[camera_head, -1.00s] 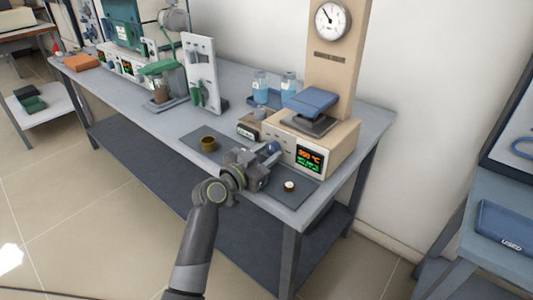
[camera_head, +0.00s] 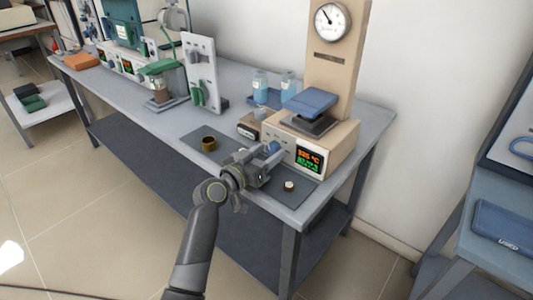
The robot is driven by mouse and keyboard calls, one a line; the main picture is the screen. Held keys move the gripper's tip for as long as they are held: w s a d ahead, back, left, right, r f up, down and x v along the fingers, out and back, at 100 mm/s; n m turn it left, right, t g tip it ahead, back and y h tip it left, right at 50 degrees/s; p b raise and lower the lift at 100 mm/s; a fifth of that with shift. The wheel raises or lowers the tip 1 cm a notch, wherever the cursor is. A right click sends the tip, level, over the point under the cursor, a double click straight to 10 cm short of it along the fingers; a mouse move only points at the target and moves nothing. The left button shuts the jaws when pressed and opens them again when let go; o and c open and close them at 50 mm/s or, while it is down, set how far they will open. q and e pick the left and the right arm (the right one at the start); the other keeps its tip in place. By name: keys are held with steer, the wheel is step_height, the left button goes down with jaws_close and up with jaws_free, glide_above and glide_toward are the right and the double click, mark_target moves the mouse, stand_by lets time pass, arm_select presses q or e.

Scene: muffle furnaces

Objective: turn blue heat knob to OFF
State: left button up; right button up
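The blue heat knob (camera_head: 272,147) is on the front of the beige furnace base (camera_head: 334,144), left of its lit display (camera_head: 309,160). The display shows orange digits over green text. My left gripper (camera_head: 266,157) comes in from the front left, with its fingers on either side of the knob and apparently closed on it. The fingers cover part of the knob, so its pointer and markings cannot be read. My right gripper is not in view.
A small box with a display (camera_head: 248,126) sits left of the furnace. Blue bottles (camera_head: 261,82) stand behind. A blue pad (camera_head: 311,102) rests on the furnace.

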arm_select(q)
steer(key=shift+s, duration=0.1)
steer(key=v, duration=1.7)
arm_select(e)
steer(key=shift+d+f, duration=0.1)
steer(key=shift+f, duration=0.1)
arm_select(q)
steer(key=shift+a, duration=0.1)
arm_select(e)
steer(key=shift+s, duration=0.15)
